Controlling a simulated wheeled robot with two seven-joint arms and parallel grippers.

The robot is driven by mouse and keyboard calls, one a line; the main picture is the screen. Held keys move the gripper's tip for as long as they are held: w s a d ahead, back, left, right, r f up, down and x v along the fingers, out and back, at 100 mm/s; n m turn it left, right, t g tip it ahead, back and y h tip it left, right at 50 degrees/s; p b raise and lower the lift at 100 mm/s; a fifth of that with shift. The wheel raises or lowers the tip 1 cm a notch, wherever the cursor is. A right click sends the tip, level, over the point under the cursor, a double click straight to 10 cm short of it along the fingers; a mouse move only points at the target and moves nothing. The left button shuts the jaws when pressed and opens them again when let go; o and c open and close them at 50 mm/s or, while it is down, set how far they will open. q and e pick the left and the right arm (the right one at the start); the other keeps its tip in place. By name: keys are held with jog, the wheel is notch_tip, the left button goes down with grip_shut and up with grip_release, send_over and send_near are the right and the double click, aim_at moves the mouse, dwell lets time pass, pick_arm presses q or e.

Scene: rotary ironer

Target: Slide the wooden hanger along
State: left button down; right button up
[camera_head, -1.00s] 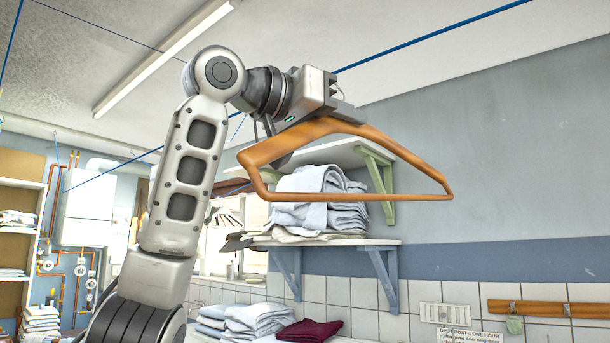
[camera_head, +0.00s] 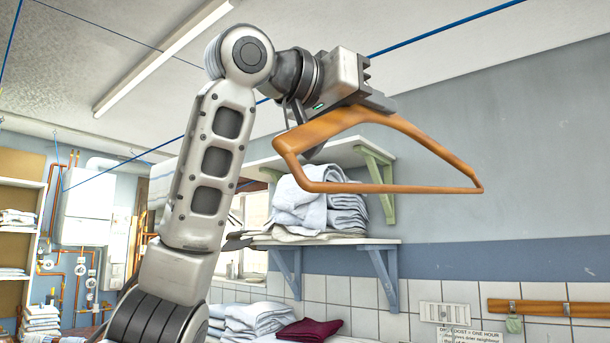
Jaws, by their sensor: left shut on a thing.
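The wooden hanger (camera_head: 440,152) is orange-brown and hangs below a blue line (camera_head: 450,28) that runs up to the right under the ceiling. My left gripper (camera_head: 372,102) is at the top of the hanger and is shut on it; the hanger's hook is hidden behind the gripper. The hanger's lower bar slopes slightly down to the right, in front of the wall shelves. My right gripper is not in view.
Two wall shelves stand behind the hanger; the lower shelf (camera_head: 385,242) bears folded pale cloths (camera_head: 300,205). Below lie more folded cloths and a dark red one (camera_head: 310,330). The grey wall (camera_head: 540,130) to the right is bare beside the hanger.

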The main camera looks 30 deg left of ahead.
pick_arm(q)
jog(key=shift+d, duration=0.1)
jog(key=shift+s+d+r, duration=0.1)
jog(key=shift+s+d, duration=0.05)
jog(key=shift+d, duration=1.35)
jog(key=shift+s+d+r, duration=0.1)
jog(key=shift+d, duration=1.35)
jog(key=shift+s+d+r, duration=0.1)
jog(key=shift+s+d, duration=0.05)
jog(key=shift+d, duration=1.35)
jog(key=shift+s+d+r, duration=0.1)
jog(key=shift+d, duration=1.35)
jog(key=d, duration=0.6)
jog(key=shift+s+r, duration=0.2)
jog(key=shift+s, duration=0.1)
jog(key=shift+s+d+r, duration=0.15)
jog(key=shift+d, duration=1.75)
